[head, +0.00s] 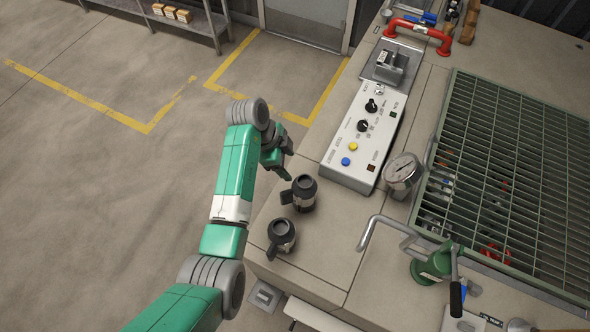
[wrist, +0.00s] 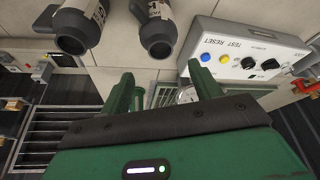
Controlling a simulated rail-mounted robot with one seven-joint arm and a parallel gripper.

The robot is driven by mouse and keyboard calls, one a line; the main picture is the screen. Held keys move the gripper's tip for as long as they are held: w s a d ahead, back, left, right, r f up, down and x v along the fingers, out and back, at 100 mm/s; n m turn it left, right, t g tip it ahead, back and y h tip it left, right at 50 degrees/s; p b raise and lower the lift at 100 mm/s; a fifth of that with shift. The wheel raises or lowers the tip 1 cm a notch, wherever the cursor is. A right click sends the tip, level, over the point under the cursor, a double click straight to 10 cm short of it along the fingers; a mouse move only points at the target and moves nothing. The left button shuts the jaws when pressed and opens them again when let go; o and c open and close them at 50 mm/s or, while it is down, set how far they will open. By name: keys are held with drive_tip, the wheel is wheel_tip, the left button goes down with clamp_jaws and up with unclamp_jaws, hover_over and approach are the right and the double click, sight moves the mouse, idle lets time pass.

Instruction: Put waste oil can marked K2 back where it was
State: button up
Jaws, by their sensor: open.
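Two dark cans with spouts and pale label bands stand upright on the bench top in the head view, one nearer the panel (head: 304,194) and one nearer the front corner (head: 282,237). Both also show at the top of the wrist view, one at the left (wrist: 76,28) and one at the middle (wrist: 158,32). Their markings are too small to read, so I cannot tell which is K2. My gripper (head: 286,165) is just beyond the farther can, by the bench's left edge. Its two green fingers (wrist: 162,90) are spread, with nothing between them.
A white control panel (head: 364,133) with knobs and buttons stands right of my gripper. A pressure gauge (head: 402,172), a bent grey pipe handle (head: 385,222) and a green grating (head: 515,170) lie farther right. Bare bench top lies between the cans and the pipe.

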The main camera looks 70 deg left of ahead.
drive_tip(key=shift+v, duration=1)
drive_tip(key=w+d+r+n+t+y, duration=0.1)
drive_tip(key=w+d+r+t+y, duration=0.3)
drive_tip(key=w+r, duration=0.7)
drive_tip(key=w+d+r+n+t+y, duration=0.1)
drive_tip(key=w+d+r+t+y, duration=0.1)
drive_tip(key=w+d+r, duration=0.7)
drive_tip(key=w+d+r+t, duration=0.25)
drive_tip(key=d+r, duration=0.25)
drive_tip(key=r, duration=0.4)
drive_tip(key=w+d+r+t, duration=0.25)
drive_tip(key=d+r, duration=0.25)
drive_tip(key=r, duration=0.3)
drive_tip(key=s+d+r+n+t+h, duration=0.1)
drive_tip(key=s+d+r+t, duration=0.4)
drive_tip(key=d+r, duration=0.5)
drive_tip(key=s+d+r+n+t+h, duration=0.1)
drive_tip(key=s+d+r+t+h, duration=0.2)
drive_tip(key=d+r, duration=0.8)
drive_tip(key=s+t, duration=0.2)
drive_tip(key=s, duration=0.2)
drive_tip(key=shift+s+d+r+n, duration=0.25)
drive_tip(key=shift+s+n, duration=0.05)
drive_tip(key=shift+n, duration=0.1)
